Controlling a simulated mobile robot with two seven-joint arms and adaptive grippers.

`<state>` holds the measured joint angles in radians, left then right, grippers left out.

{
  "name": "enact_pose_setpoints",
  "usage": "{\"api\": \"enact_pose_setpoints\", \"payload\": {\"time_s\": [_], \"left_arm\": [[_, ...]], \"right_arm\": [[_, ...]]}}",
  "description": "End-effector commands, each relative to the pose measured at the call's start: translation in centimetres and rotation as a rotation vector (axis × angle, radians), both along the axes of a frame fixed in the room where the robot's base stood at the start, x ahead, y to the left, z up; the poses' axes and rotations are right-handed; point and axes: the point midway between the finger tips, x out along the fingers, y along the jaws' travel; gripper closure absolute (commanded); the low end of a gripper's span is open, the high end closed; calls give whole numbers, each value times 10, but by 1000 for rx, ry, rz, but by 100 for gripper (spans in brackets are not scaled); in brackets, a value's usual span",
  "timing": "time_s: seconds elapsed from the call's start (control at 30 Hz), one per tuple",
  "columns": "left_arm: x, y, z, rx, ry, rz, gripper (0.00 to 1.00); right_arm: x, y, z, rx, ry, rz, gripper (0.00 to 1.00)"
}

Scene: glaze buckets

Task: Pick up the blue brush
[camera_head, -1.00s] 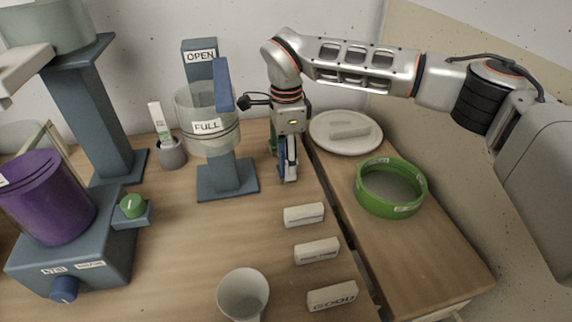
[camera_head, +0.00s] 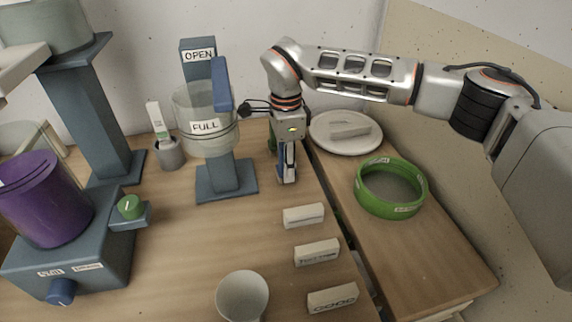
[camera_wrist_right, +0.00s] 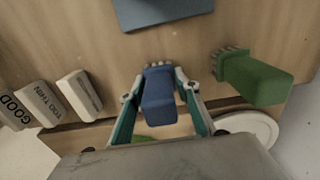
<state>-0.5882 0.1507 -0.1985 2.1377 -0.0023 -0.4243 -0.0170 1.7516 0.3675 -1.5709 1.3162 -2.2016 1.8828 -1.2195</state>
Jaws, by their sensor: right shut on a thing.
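The blue brush (camera_wrist_right: 158,104) stands upright between the fingers of my right gripper (camera_wrist_right: 156,88) in the right wrist view, bristles at the tabletop side. My right gripper is shut on it. In the head view my right gripper (camera_head: 287,176) points down near the back right of the table, with a strip of blue between its fingers; the rest of the brush is hidden there.
A green brush (camera_wrist_right: 258,80) stands close beside the blue one. Blocks (camera_head: 304,215), a white cup (camera_head: 242,294), a plate (camera_head: 318,124), a green ring (camera_head: 422,186) and a bucket stand (camera_head: 225,180) are around. The table's middle is clear.

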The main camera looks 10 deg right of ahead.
Motion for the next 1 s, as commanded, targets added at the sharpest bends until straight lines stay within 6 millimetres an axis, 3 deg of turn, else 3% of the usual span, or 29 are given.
{"api": "enact_pose_setpoints", "payload": {"time_s": [0.27, 0.8, 1.0], "left_arm": [[2, 1, 6, 3, -7, 1, 75], [-7, 7, 1, 11, 21, 17, 75], [-5, 7, 5, 8, 16, 18, 75]], "right_arm": [[1, 0, 41, 0, -9, 0, 90], [1, 1, 156, 0, -8, -2, 90], [1, 0, 182, 0, -5, -1, 90]]}}
